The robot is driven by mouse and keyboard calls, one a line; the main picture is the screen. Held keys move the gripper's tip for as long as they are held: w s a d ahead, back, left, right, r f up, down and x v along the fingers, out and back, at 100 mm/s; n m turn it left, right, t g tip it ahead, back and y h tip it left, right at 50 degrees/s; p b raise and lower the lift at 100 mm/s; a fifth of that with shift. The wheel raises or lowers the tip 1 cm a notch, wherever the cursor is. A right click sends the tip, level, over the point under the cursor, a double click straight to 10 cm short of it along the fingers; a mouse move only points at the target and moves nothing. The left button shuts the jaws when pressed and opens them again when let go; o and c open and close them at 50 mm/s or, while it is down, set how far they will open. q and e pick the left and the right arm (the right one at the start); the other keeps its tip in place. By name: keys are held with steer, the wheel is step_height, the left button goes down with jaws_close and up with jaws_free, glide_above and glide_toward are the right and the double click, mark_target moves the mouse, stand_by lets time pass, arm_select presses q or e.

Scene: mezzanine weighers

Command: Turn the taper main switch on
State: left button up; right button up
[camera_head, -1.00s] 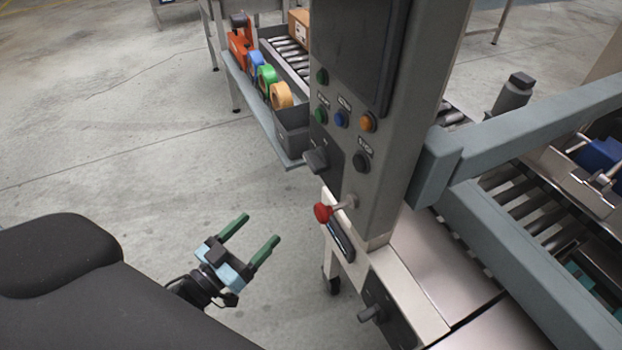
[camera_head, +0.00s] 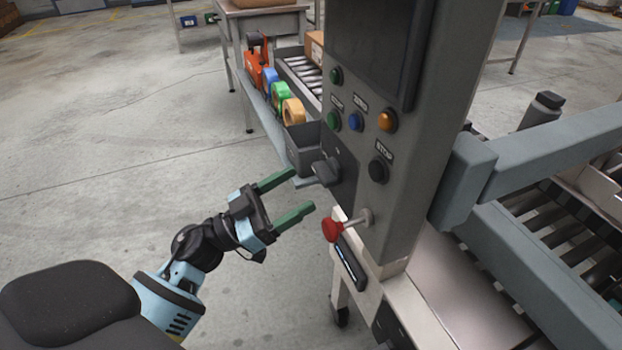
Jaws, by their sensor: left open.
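A dark grey rotary switch knob (camera_head: 326,172) stands out from a dark plate on the left face of the grey control column (camera_head: 415,165). My left gripper (camera_head: 301,191) is open and empty, its two green fingers pointing right toward the column. In the picture its fingertips are just left of and below the knob; I see no contact. A second dark switch plate (camera_head: 388,322) shows low on the machine, cut off by the bottom edge. I cannot read which switch is labelled for the taper. My right gripper is not in view.
A red knob on a stem (camera_head: 332,230) juts out below the rotary switch. Green, blue (camera_head: 355,121), orange and black buttons sit above it. A grey bin (camera_head: 303,147) and tape rolls (camera_head: 292,112) stand on a shelf behind. Floor at left is clear.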

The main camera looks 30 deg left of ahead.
mark_target(318, 177)
arm_select(q)
steer(key=shift+x, duration=2.2)
steer(key=c, duration=1)
